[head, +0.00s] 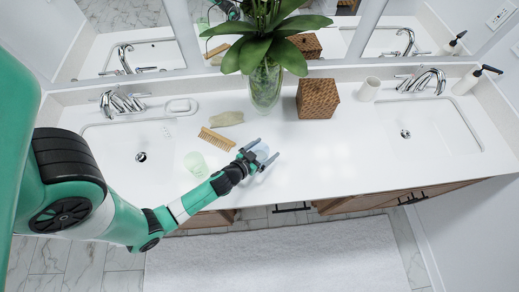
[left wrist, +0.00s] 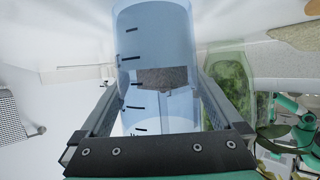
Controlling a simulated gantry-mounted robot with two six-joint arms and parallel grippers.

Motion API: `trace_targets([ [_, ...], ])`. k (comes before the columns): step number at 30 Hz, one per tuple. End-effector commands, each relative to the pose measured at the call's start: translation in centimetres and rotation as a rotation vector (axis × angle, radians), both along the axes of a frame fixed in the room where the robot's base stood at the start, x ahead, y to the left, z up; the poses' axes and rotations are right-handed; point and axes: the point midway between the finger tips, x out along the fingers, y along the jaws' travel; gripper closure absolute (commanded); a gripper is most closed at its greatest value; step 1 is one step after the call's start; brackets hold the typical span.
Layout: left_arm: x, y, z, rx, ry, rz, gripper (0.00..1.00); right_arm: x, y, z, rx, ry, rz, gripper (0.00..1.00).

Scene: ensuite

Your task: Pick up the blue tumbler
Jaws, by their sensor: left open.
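The blue tumbler (left wrist: 155,28) is clear light-blue with dark measuring marks. In the left wrist view it stands between the two fingers of my left gripper (left wrist: 160,88), which is open. I cannot tell whether either finger touches it. In the head view the tumbler (head: 261,152) shows faintly on the white counter, partly covered by my left gripper (head: 264,156), near the counter's front edge. My right gripper is not in view.
A pale green cup (head: 195,163), wooden comb (head: 216,139) and pale oblong item (head: 227,118) lie left of the gripper. A glass vase (head: 265,88) and wicker box (head: 317,98) stand behind. Sinks flank them. The counter right of the gripper is clear.

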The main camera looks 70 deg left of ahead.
Motion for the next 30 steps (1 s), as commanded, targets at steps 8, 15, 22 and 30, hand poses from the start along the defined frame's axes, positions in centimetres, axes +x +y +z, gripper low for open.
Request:
trace_targets([
  [8,-0.02,-0.01,0.01,0.000,0.000,0.000,0.41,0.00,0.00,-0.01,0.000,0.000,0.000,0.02],
  [15,-0.03,-0.02,0.02,0.000,0.000,0.000,0.85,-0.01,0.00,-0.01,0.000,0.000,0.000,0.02],
  [22,0.00,-0.02,0.09,0.001,-0.002,0.000,0.86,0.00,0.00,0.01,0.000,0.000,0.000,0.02],
  [30,0.01,-0.02,0.90,0.001,-0.002,-0.001,0.86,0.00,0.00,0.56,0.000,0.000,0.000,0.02],
])
